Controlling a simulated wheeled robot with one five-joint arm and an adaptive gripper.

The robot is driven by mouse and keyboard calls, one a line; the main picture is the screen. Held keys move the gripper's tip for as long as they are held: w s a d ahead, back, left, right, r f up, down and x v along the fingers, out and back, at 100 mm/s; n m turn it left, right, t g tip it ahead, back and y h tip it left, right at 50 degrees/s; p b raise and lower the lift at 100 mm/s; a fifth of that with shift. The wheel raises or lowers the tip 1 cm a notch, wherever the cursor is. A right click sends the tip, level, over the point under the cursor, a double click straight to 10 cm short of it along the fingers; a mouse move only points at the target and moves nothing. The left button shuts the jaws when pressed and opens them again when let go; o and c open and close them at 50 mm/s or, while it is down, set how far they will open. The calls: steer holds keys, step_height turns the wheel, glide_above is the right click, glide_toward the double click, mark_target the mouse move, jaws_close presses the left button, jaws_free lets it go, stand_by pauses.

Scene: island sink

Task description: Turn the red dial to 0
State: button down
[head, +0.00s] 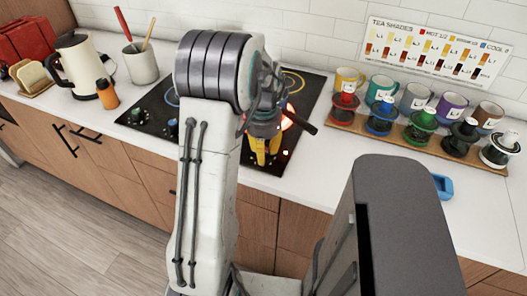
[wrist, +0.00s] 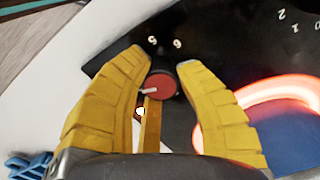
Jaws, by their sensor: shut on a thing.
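The red dial (wrist: 163,87) sits on the black cooktop (wrist: 221,22), between the two yellow fingers of my gripper (wrist: 162,64) in the wrist view. My gripper is shut on it. The dial's white pointer points left and slightly down in that view. White marks that look like 5 and 6 stand just above the dial; marks like 2 and 1 stand at the upper right. In the head view my gripper (head: 266,150) reaches down at the cooktop's front edge, and I cannot make out the dial there.
A burner (wrist: 285,92) glows red-orange right of the dial. A pan handle-like dark bar (head: 300,120) shows beside my wrist. Several mugs and colored jars stand on a wooden rack (head: 400,142) at right. A kettle (head: 80,62) and utensil crock (head: 141,64) stand at left.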

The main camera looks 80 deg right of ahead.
steer(key=n, duration=0.5)
steer(key=shift+a+f+n, duration=0.1)
steer(key=shift+f+n, duration=0.05)
steer(key=shift+n, duration=0.15)
steer(key=n, duration=0.5)
steer(key=shift+n, duration=0.3)
steer(key=n, duration=1)
steer(key=shift+b, duration=0.3)
steer(key=c, duration=0.8)
jaws_free()
steer(key=shift+c, duration=0.2)
